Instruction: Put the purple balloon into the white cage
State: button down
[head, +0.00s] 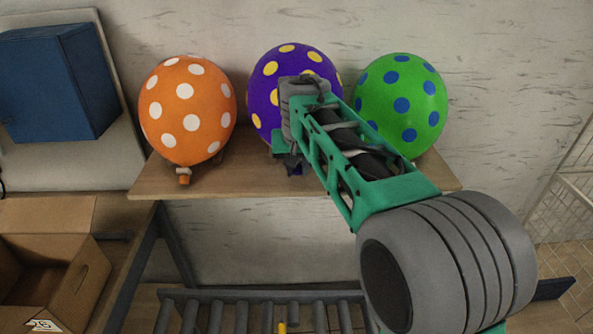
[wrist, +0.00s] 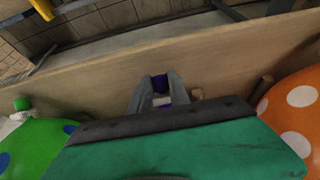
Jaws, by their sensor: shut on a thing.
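The purple balloon (head: 292,66) with yellow dots stands on the wooden shelf between the orange and green balloons. My arm covers much of its front. My gripper (head: 292,165) is low at the balloon's front side, by its neck. In the wrist view my gripper (wrist: 160,92) has its two fingers closed around a small purple part of the purple balloon (wrist: 159,83). The neck is mostly hidden. A white wire cage (head: 577,185) is partly in view at the far right edge of the head view.
An orange balloon (head: 188,110) stands on the left and a green balloon (head: 402,100) on the right, both close by. They rest on the wooden shelf (head: 240,183). A roller conveyor (head: 255,312), an open cardboard box (head: 45,270) and a blue box (head: 60,80) are nearby.

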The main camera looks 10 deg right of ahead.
notch_tip(320, 180, up, 13)
jog(key=p, duration=0.4)
jog(key=shift+p, duration=0.4)
jog(key=shift+f, duration=0.15)
